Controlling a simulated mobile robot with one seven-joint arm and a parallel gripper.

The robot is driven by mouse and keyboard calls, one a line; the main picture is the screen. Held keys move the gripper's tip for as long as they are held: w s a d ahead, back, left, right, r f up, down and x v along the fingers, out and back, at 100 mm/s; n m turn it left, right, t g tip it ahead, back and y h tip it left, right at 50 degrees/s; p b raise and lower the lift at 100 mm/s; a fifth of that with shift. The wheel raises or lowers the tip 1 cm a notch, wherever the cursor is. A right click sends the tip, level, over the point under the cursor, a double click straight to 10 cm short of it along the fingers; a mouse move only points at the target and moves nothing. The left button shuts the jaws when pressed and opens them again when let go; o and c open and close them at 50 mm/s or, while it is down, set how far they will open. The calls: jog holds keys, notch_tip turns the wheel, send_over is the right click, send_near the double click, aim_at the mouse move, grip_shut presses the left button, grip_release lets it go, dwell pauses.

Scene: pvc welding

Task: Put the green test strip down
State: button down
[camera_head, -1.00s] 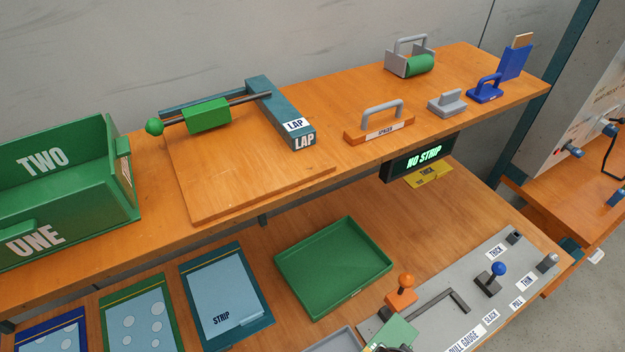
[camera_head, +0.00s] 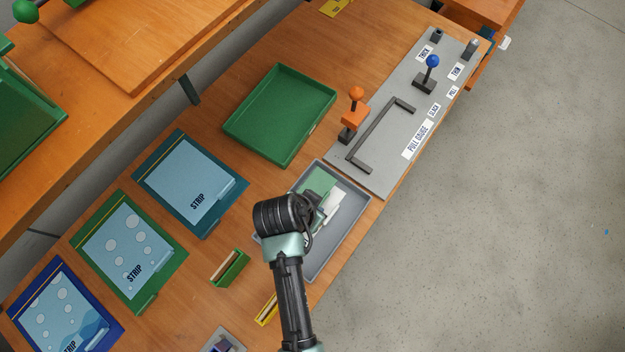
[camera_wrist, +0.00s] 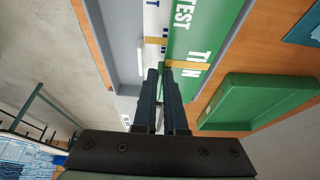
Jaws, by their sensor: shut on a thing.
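The green test strip (camera_head: 318,181) shows over the grey tray (camera_head: 327,249), just beyond my gripper (camera_head: 314,206). In the wrist view my gripper (camera_wrist: 163,72) is shut on the green test strip (camera_wrist: 203,30), which reads TEST and THIN and has a tan band across it. A white strip with dark lettering (camera_wrist: 154,25) lies just left of it in that view. The fingers hide where they grip. Whether the green strip touches the tray floor or the white pieces, I cannot tell.
A green tray (camera_head: 238,128) lies behind the grey tray. The pull gauge panel (camera_head: 440,85) with orange and blue levers is to its upper right. Strip holders (camera_head: 208,222) line the left. A small green box (camera_head: 231,268) stands near my arm. Open floor lies right.

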notch_tip(320, 180, down, 4)
jog(key=shift+f, duration=0.1)
jog(key=c, duration=1)
grip_release()
jog(key=shift+s, duration=0.1)
